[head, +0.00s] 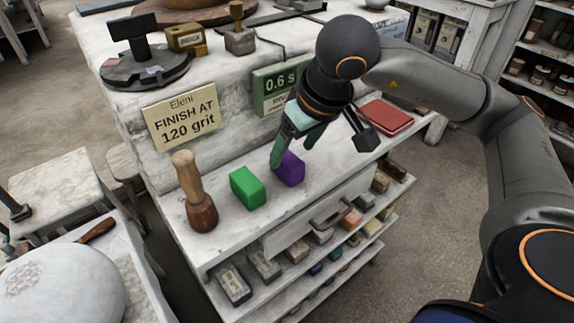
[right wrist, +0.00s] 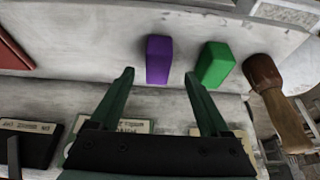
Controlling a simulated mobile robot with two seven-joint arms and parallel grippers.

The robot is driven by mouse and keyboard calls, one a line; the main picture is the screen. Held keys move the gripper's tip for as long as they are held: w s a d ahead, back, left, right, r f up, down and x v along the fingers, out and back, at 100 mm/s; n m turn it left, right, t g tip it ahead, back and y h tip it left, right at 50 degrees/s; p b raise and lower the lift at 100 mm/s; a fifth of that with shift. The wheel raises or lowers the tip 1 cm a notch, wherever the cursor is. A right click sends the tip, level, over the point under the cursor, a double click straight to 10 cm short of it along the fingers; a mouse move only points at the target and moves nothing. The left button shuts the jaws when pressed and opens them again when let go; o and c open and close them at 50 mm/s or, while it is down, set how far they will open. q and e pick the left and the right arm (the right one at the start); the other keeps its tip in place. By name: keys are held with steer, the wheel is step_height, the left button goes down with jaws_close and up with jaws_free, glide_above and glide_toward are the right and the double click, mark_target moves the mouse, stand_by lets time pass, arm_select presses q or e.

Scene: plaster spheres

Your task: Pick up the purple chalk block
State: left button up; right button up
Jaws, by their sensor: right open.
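The purple chalk block (head: 290,169) stands on the white shelf ledge in the head view, right of a green block (head: 248,188). In the right wrist view the purple block (right wrist: 159,60) lies just beyond and between the fingertips, with the green block (right wrist: 214,65) to its right. My right gripper (head: 292,150) reaches down over the purple block, its green finger partly covering it in the head view. In the right wrist view the right gripper (right wrist: 158,77) is open with nothing between its fingers. My left gripper is not in view.
A wooden mallet (head: 194,192) stands left of the green block. A red book (head: 386,117) lies to the right on the ledge. Signs reading "FINISH AT 120 grit" (head: 181,119) and "0.6" (head: 279,84) stand behind. Lower shelves hold several small blocks.

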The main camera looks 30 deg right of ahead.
mark_target(289, 158)
steer(key=x, duration=0.4)
steer(key=shift+w+d+f, duration=0.1)
steer(key=shift+w+d, duration=0.05)
steer(key=shift+c, duration=0.2)
jaws_close()
stand_by(0.4)
